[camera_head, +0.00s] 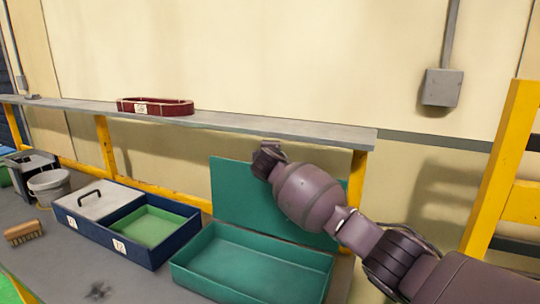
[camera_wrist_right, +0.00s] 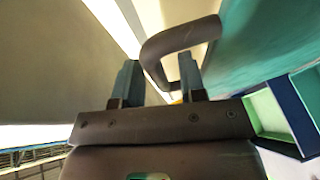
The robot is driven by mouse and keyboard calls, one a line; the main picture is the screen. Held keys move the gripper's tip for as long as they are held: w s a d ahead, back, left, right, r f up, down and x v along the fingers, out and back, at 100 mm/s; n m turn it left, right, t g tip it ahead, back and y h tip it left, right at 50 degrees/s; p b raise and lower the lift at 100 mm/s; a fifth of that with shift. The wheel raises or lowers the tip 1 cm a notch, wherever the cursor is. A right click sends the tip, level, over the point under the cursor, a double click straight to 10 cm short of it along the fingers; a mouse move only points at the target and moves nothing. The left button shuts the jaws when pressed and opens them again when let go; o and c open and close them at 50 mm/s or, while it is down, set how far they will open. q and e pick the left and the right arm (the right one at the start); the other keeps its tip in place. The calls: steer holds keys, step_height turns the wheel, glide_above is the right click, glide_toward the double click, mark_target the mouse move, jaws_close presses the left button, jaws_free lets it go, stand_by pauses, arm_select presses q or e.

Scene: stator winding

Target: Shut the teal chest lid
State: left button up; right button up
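The teal chest (camera_head: 255,270) stands on the bench with its tray open and empty. Its teal lid (camera_head: 232,195) stands upright behind the tray, partly hidden by my right arm. My right gripper (camera_head: 268,150) is at the lid's top edge; its fingertips are hidden in the head view. In the right wrist view, a dark curved handle (camera_wrist_right: 182,38) sticks out from the teal lid (camera_wrist_right: 262,45). The two fingers of my right gripper (camera_wrist_right: 160,78) are apart, with part of the handle at the gap between their tips. I cannot tell if they touch it. My left gripper is not in view.
A navy box (camera_head: 125,235) with a grey handled lid and green compartment stands left of the chest. A brush (camera_head: 24,233) and a bucket (camera_head: 50,185) are further left.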

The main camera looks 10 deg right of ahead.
steer(key=shift+w, duration=0.15)
jaws_close()
steer(key=shift+f, duration=0.1)
stand_by(0.3)
steer(key=s+a+f+n+t+b, duration=0.1)
steer(key=s+a+f+t+b, duration=0.1)
steer(key=s, duration=0.5)
steer(key=s+a+f+n+t+h+b, duration=0.1)
steer(key=s+a+f+t+b, duration=0.1)
steer(key=s+a, duration=0.5)
steer(key=shift+s+a+f+t+b, duration=0.2)
steer(key=shift+t+b, duration=0.3)
steer(key=shift+b, duration=0.6)
